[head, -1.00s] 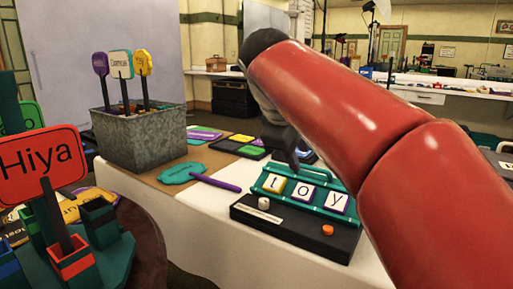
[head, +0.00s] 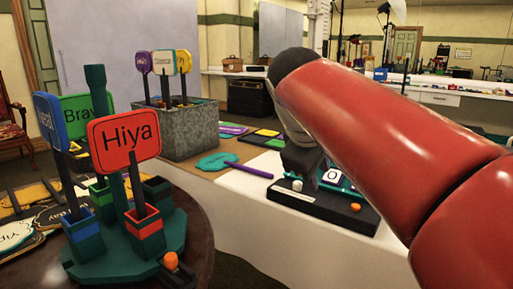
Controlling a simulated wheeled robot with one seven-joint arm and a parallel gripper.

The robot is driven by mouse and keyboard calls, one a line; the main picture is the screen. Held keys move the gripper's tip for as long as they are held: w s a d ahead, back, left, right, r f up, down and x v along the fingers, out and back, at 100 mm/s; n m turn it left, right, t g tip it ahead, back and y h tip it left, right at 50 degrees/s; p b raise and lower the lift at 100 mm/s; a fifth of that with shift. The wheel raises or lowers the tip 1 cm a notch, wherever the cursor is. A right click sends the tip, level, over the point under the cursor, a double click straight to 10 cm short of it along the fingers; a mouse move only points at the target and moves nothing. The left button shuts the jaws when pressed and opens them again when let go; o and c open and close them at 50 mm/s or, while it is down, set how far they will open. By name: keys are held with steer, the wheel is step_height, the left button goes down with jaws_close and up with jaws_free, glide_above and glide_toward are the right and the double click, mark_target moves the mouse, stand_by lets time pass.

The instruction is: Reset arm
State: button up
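My arm reaches in from the right, red with a dark end. My gripper (head: 302,160) is dark and hangs over the back left part of the letter device on the white-covered table. Its fingers are mostly hidden by the arm and blend with the device, so I cannot tell whether it is open or shut. The letter device (head: 318,203) has a black base, an orange knob and a white knob. One tile with an "o" (head: 333,176) shows on its teal rack; the arm and gripper hide the rest.
A round dark table (head: 200,225) at the front left holds a teal stand (head: 115,262) with a red "Hiya" sign (head: 125,140) and other signs. A metal bin (head: 185,133) with paddle signs stands behind. A teal paddle (head: 215,161) lies left of the device.

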steer(key=s+d+f+m+y, duration=0.1)
steer(key=s+f+m, duration=0.3)
steer(key=s+f, duration=0.4)
steer(key=s+d+f+m+y, duration=0.2)
steer(key=s+f+m, duration=0.3)
steer(key=s+f, duration=0.4)
step_height(320, 180, down, 5)
steer(key=shift+s+d+r+m+y, duration=0.1)
steer(key=shift+s+d+m+y, duration=0.2)
steer(key=shift+d, duration=0.3)
